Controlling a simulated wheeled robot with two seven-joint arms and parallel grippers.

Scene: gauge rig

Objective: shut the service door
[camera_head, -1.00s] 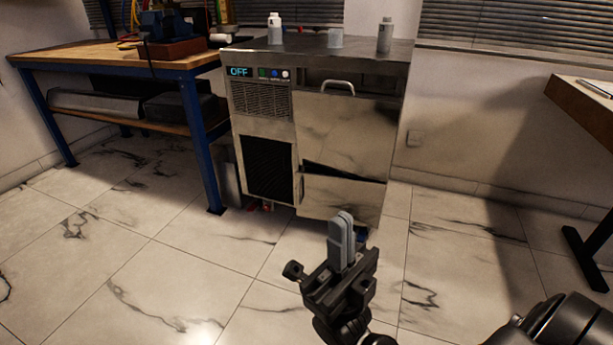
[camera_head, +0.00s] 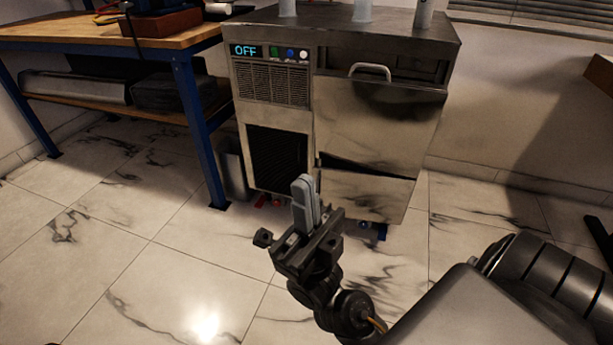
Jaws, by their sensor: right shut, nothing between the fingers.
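The steel cabinet (camera_head: 300,28) stands against the wall, with a display reading OFF. On its right front is a metal door panel (camera_head: 375,115) with a bar handle (camera_head: 370,68) at its top. A dark opening shows above the panel's top edge, and a dark wedge shows under its bottom edge, so it appears tilted out of the front plane. A lower metal panel (camera_head: 365,195) sits below it. My right gripper (camera_head: 306,188) is shut and empty, fingers pointing up, in front of the cabinet's lower part. It appears apart from the door. My left gripper is out of view.
A blue-legged workbench (camera_head: 190,130) stands close on the cabinet's left. Containers (camera_head: 362,10) stand on the cabinet top, cut off by the frame. The tiled floor (camera_head: 150,235) in front is clear. Another table's edge (camera_head: 602,72) shows at the right.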

